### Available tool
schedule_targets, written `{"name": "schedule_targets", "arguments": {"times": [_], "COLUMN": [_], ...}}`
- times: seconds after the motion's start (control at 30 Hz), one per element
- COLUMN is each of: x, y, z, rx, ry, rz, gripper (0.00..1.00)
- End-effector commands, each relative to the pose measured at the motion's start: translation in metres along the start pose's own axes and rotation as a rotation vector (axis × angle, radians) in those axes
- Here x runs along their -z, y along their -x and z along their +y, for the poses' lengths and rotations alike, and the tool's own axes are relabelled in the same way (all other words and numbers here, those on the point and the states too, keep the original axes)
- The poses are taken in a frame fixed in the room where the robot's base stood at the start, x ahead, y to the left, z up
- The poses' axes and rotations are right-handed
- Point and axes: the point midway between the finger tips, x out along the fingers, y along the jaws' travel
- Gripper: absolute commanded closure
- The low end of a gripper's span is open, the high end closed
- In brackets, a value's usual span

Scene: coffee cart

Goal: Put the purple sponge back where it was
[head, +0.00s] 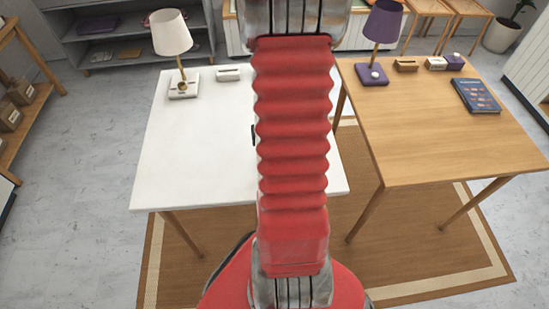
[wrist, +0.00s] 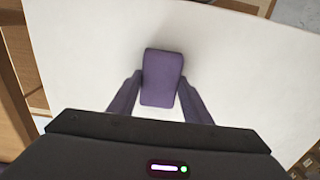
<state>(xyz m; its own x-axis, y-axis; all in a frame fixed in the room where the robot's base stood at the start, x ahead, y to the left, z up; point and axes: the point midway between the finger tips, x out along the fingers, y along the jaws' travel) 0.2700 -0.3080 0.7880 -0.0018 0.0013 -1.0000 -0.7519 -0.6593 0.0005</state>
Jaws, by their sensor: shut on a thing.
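The purple sponge (wrist: 162,65) shows in the wrist view as a rounded block between the two fingers of my gripper (wrist: 160,84). My gripper is shut on it, with the sponge's far end reaching past the fingertips. Both are over the white table top (wrist: 85,55); I cannot tell whether the sponge touches it. In the head view my red arm covers the middle of the white table (head: 190,140), and it hides the sponge and nearly all of my gripper.
A white lamp (head: 171,35) and a small white block (head: 228,74) stand at the white table's back. The wooden table (head: 440,135) on the right bears a purple lamp (head: 384,24), small blocks including a purple one (head: 455,63), and a dark blue book (head: 476,96).

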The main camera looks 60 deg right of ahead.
Motion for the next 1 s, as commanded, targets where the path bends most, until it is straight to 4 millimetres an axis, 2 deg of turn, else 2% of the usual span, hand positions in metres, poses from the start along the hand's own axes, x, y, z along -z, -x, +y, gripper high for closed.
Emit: {"name": "schedule_targets", "arguments": {"times": [0.43, 0.47, 0.6, 0.7, 1.0], "x": [0.0002, 0.0003, 0.0003, 0.0003, 0.0005], "y": [-0.006, -0.0056, -0.0055, -0.0054, -0.0041], "z": [0.0004, 0.0004, 0.0004, 0.0004, 0.0003], "rx": [0.0, 0.0, 0.0, 0.0, 0.0], "ry": [-0.001, -0.001, -0.001, -0.001, -0.001], "rz": [0.001, 0.001, 0.001, 0.001, 0.002], "gripper": [0.77, 0.53, 0.44, 0.37, 0.37]}}
